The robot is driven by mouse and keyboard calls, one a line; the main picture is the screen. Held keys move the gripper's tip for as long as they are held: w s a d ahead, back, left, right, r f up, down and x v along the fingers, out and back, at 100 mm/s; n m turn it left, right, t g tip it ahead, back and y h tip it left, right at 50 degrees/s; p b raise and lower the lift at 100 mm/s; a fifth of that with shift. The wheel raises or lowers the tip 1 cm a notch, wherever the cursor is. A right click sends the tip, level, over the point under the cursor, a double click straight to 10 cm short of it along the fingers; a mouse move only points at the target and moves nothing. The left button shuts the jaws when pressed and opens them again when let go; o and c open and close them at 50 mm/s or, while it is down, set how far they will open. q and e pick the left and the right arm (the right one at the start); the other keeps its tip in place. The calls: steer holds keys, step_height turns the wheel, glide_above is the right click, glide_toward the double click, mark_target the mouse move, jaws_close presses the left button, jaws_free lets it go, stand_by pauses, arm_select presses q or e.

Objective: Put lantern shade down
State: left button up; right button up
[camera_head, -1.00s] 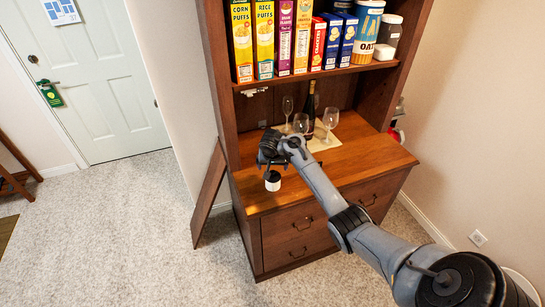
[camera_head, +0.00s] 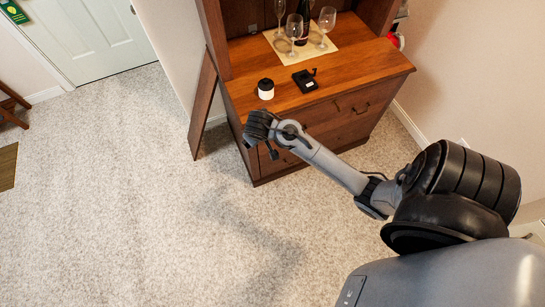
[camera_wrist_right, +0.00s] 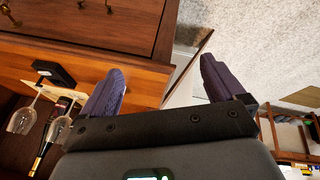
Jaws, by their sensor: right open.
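A small white cylinder with a black cap (camera_head: 266,91), which looks like the lantern shade, stands upright on the wooden counter (camera_head: 350,65) near its front left edge. A black block with a small raised arm (camera_head: 305,80), perhaps the lantern's base, lies to its right; the block also shows in the wrist view (camera_wrist_right: 55,73). My right gripper (camera_head: 257,130) is in front of the counter's front left corner, apart from the shade. In the wrist view its two fingers (camera_wrist_right: 163,70) are spread and empty. The shade does not show there. My left gripper is out of view.
Wine glasses (camera_head: 292,38) and a dark bottle stand on a pale mat (camera_head: 325,45) at the counter's back. A wooden panel (camera_head: 203,105) leans against the hutch's left side. Carpeted floor (camera_head: 120,200) at the left is clear.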

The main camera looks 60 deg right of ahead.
steer(key=s+a+r+n+y, duration=0.3)
steer(key=s+a+n+y, duration=0.1)
steer(key=s+a, duration=1.2)
steer(key=shift+s+a+r+n+t, duration=0.25)
steer(key=shift+a+n, duration=0.45)
steer(key=shift+a, duration=0.55)
steer(key=shift+w, duration=0.15)
step_height(320, 180, up, 29)
steer(key=p, duration=2.9)
steer(key=shift+r, duration=0.2)
steer(key=shift+f, duration=0.1)
